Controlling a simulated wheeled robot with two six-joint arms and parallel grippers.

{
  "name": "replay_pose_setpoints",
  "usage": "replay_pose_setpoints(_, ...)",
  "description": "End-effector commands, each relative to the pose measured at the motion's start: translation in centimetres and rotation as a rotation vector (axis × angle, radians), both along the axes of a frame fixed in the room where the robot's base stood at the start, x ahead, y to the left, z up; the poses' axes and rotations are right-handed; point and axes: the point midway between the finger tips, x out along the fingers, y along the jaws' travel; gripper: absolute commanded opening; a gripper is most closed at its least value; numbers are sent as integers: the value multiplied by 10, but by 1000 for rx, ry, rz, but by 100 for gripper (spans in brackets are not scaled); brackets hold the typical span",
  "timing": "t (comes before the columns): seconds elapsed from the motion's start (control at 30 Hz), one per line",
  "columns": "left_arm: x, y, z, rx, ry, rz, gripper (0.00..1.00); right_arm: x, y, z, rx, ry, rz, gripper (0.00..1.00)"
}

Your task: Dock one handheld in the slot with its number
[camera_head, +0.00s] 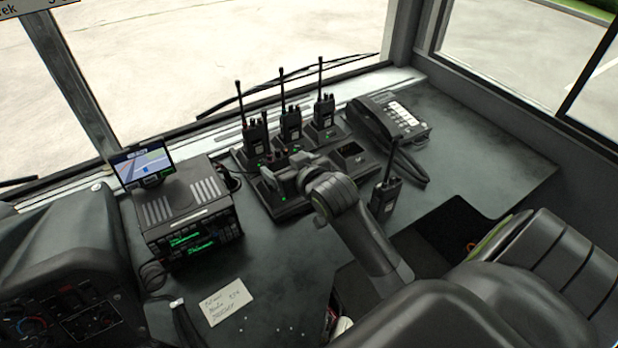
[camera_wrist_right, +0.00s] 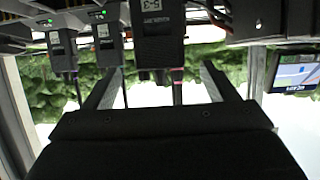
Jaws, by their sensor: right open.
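Three black handhelds with upright antennas stand in the back row of a black charger (camera_head: 296,208): the left one (camera_head: 255,134), the middle one (camera_head: 290,124) and the right one (camera_head: 324,113). A fourth handheld (camera_head: 385,192) stands at the right of the charger, near the desk edge. My right gripper (camera_head: 284,178) is open over the charger's front left, in front of the left handheld. In the upside-down wrist view, a labelled handheld (camera_wrist_right: 160,38) shows between the open fingers; whether it is within their reach is unclear. An empty-looking slot (camera_head: 350,149) is at the charger's right.
A corded phone (camera_head: 388,116) stands right of the charger. A radio unit (camera_head: 186,212) with a small screen (camera_head: 143,164) stands to the left. A paper note (camera_head: 226,301) lies in front.

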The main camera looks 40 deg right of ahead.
Motion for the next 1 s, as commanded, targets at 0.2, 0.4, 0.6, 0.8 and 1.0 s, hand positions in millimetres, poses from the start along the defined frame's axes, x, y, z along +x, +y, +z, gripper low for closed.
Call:
replay_pose_setpoints(0.2,0,0,-1,0,0,0,34,-38,2,16,0,-2,1,80)
replay_pose_setpoints(0.4,0,0,-1,0,0,0,34,-71,4,30,0,-2,1,80)
replay_pose_setpoints(0.6,0,0,-1,0,0,0,34,-92,5,38,1,-1,1,80)
replay_pose_setpoints(0.8,0,0,-1,0,0,0,34,-98,6,41,1,0,0,80)
replay_pose_setpoints(1.0,0,0,-1,0,0,0,34,-98,6,41,0,-1,0,80)
